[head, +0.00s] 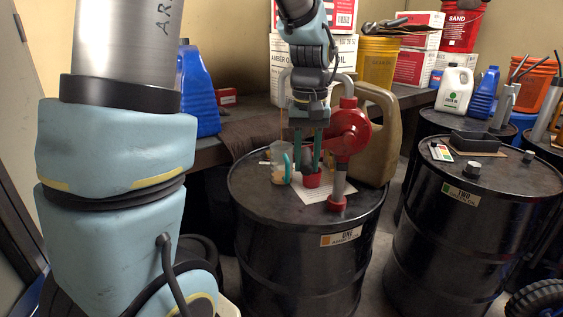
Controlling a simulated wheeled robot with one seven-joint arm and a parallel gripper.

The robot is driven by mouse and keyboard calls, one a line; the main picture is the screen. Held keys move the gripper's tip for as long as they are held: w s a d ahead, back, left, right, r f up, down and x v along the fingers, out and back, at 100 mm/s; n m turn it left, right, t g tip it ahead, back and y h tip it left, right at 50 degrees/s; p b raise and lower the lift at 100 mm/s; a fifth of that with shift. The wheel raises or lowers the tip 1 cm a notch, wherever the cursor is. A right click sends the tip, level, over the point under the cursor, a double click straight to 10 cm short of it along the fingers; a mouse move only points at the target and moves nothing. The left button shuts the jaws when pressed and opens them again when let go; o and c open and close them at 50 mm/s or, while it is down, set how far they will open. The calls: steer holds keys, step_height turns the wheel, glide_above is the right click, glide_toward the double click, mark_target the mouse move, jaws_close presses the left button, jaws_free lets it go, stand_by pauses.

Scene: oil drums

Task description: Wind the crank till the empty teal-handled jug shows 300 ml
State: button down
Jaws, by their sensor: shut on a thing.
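The clear jug with a teal handle (278,168) stands on the black drum labelled ONE (300,252), left of my gripper. An amber tint shows low in it, but its marks and level are too small to read. A red rotary pump (348,132) rises from the drum on a grey pipe. My gripper (308,165) points down in front of the pump, right of the jug, with its teal fingers shut on what seems to be the crank's grip. The fingers mostly hide the grip and crank arm. A small red cup-like thing (312,179) is at the fingertips.
A tan jerrycan (377,130) stands behind the pump. A white sheet (318,192) lies on the drum top. Drum TWO (450,230) stands to the right, with a dark block (475,142) on it. A blue jug (197,90) and boxes stand on the bench behind.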

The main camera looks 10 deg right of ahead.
steer(key=shift+r+p, duration=2.05)
steer(key=shift+r, duration=0.35)
steer(key=shift+f, duration=0.1)
steer(key=r, duration=0.2)
steer(key=d+r+p, duration=0.1)
steer(key=r, duration=0.1)
steer(key=shift+s+d+r, duration=0.1)
steer(key=shift+s+d, duration=0.05)
steer(key=shift+d, duration=0.05)
